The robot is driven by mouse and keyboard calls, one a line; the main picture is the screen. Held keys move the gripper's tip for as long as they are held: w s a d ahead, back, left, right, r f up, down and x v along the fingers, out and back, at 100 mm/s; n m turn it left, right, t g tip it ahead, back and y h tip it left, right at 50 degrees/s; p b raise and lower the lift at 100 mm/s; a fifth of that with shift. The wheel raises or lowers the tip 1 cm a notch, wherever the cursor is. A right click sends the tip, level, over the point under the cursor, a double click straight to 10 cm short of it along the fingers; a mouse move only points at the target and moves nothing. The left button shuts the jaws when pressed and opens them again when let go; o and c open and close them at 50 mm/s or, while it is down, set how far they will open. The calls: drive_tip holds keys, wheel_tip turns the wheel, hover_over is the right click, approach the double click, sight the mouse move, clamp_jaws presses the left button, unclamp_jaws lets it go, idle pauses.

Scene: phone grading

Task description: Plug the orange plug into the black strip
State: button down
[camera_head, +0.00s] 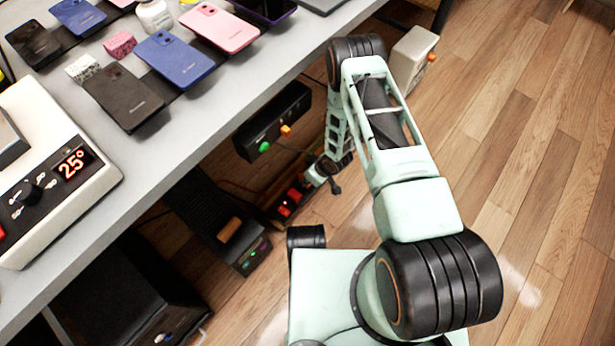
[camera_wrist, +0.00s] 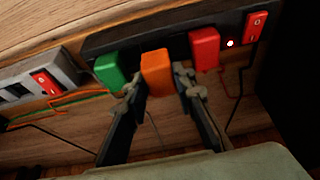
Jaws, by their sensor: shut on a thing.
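The orange plug (camera_wrist: 157,72) is between the two fingers of my gripper (camera_wrist: 160,82) in the wrist view, and the gripper is shut on it. The plug is in front of the black strip (camera_wrist: 130,40), between a green plug (camera_wrist: 110,72) and a red plug (camera_wrist: 204,48). I cannot tell whether its pins are in a socket. The strip has a lit red switch (camera_wrist: 256,25) at its right end. In the head view my gripper (camera_head: 318,178) is low near the floor, beside the black strip (camera_head: 270,207); the plug is not clear there.
A grey strip (camera_wrist: 62,68) with a red switch lies left of the black one, with orange and dark cables below. In the head view a black box (camera_head: 275,118) is under the table edge (camera_head: 215,110). Open wooden floor (camera_head: 540,170) is at the right.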

drive_tip(key=shift+f, duration=1.35)
idle(0.4)
drive_tip(key=c, duration=1.5)
unclamp_jaws()
drive_tip(key=shift+c, duration=0.2)
drive_tip(key=shift+r, duration=0.15)
